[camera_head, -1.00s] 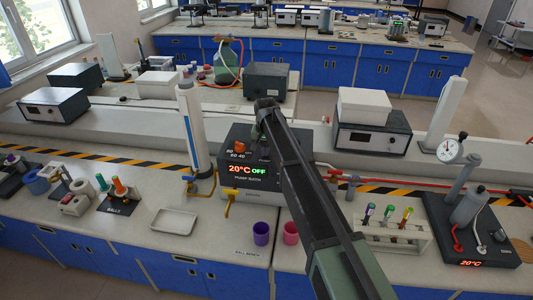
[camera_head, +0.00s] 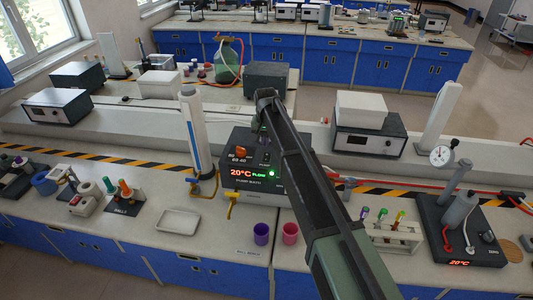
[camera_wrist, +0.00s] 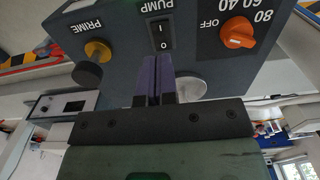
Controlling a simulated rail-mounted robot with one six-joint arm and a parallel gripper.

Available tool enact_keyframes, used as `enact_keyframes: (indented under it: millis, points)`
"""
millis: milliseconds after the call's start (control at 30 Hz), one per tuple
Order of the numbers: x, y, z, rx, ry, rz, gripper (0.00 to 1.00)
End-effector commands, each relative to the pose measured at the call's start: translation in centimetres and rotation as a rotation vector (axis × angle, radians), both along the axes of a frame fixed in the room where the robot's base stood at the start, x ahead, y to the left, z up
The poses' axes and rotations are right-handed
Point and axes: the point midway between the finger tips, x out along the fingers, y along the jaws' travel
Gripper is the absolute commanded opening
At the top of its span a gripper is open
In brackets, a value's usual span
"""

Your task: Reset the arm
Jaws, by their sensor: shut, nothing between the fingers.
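My gripper (camera_wrist: 158,66) is shut and empty, its two purple fingers together in the wrist view. The fingertips are at the front of the pump bath (camera_wrist: 118,72), close to the black rocker switch (camera_wrist: 161,36) marked PUMP; I cannot tell whether they touch it. An orange knob (camera_wrist: 237,36) and a yellow PRIME knob (camera_wrist: 97,51) sit to either side. In the head view my arm reaches over the bench to the pump bath (camera_head: 236,194) and hides its right part. Its display (camera_head: 248,174) reads 20°C and a green word that looks like FLOW, with a green glow beside it.
A white column (camera_head: 195,135) stands left of the bath, with a tray (camera_head: 179,220) in front. Purple (camera_head: 261,234) and pink (camera_head: 290,233) cups stand near the front edge. A tube rack (camera_head: 389,238) and a hotplate stand (camera_head: 462,232) are at right.

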Motion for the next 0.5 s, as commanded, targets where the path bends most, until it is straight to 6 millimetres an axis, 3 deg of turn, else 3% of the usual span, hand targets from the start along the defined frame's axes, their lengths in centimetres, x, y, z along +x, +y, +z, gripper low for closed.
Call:
enact_keyframes:
  millis: [367,467,500]
  points:
    - [-0.2,-0.1,-0.1,0.000,0.000,0.050,0.00]
    - [-5.6,-2.1,-0.5,-0.001,0.000,0.142,0.00]
    - [-8.4,-3.8,-1.2,-0.001,0.000,0.168,0.00]
